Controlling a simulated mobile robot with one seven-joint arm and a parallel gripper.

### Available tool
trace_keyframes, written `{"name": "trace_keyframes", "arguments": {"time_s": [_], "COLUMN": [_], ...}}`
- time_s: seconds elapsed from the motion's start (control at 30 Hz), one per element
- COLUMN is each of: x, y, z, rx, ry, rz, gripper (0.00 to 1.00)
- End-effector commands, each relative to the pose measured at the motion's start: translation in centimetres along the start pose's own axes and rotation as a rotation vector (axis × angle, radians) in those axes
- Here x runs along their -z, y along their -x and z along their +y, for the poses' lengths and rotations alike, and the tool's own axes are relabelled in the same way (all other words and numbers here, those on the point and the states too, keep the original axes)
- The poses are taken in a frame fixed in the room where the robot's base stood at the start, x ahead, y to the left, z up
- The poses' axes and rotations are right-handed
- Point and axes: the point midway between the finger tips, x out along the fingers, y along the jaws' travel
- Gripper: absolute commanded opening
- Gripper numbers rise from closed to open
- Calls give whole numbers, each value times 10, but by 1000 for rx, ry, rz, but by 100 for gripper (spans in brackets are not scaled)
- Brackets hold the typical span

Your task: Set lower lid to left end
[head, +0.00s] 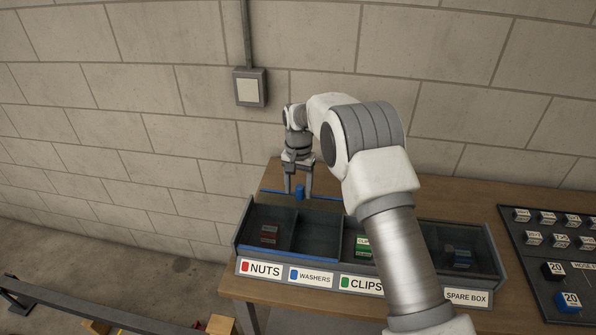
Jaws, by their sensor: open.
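A long divided box (237,262) stands on the wooden table, with labels along its front. A lid with a blue edge strip (326,199) and a blue knob (299,193) lies at the back left of the box. The lid's panel looks clear and dark, and its exact extent over the left compartments is hard to tell. My gripper (299,191) points down over the knob, open, with one finger on each side of it. Whether the fingers touch the knob cannot be told. My arm hides part of the box's right half.
Red items (268,234) lie in the nuts compartment, green ones (362,246) in clips, and dark blue ones (458,257) in the spare box. A dark rack of labelled blocks (546,262) is at the right. The wall (180,140) stands behind the table.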

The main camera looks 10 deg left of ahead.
Motion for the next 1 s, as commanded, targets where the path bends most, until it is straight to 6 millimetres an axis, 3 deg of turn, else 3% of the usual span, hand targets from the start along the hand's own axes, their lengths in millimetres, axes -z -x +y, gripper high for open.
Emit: {"name": "trace_keyframes", "arguments": {"time_s": [0.17, 0.6, 0.8, 1.0], "x": [1, 0, 0, 0], "y": [30, 135, 162, 170], "z": [0, -1, -1, -1], "rx": [3, 4, 4, 3], "ry": [0, 1, 1, 1], "rz": [6, 5, 3, 2], "gripper": [62, 62, 62, 62]}}
